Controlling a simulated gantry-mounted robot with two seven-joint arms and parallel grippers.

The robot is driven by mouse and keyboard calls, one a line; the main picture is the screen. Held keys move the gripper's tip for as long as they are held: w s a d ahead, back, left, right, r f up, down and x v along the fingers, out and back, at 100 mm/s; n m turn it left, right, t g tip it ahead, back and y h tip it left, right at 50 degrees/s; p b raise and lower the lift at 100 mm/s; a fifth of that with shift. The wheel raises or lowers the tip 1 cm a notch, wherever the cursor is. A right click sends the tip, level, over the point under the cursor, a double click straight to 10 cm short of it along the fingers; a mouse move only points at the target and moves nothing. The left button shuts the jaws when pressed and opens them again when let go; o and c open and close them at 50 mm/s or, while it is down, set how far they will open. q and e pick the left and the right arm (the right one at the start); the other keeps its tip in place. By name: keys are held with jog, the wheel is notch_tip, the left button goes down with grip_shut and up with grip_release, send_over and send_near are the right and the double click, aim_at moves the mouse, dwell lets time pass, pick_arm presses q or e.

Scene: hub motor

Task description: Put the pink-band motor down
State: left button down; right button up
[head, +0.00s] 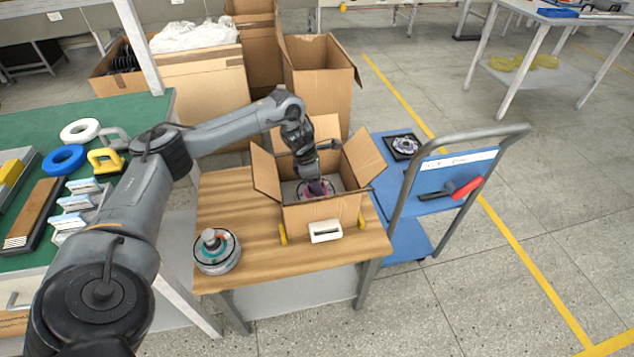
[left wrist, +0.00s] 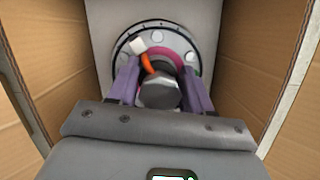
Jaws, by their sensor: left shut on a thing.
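The pink-band motor (head: 301,192) is inside the open cardboard box (head: 306,217) on the wooden table. In the left wrist view the motor (left wrist: 181,43) shows a grey round face, a pink ring, a dark shaft end and an orange wire. My left gripper (head: 316,186) reaches down into the box from above. Its purple fingers (left wrist: 160,88) are shut on the motor's shaft from both sides. Cardboard walls stand left and right of it. The motor's underside is hidden, so I cannot tell whether it touches the box floor. My right gripper is not in view.
A second motor with a teal band (head: 216,251) stands on the wooden table (head: 236,205) at front left. A white tape dispenser-like item (head: 325,231) is at the box's front. A blue cart (head: 405,225) stands right. The box flaps are spread open around my arm.

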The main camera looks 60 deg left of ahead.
aim_at(308, 191)
pick_arm(q)
jog(key=shift+w, duration=0.1)
jog(key=c, duration=0.8)
grip_release()
jog(key=shift+f, duration=0.1)
jog(key=o, duration=0.3)
jog(key=p+v, duration=0.5)
jog(key=v, duration=0.7)
jog(key=shift+r+p, duration=0.3)
jog(key=shift+p, duration=0.05)
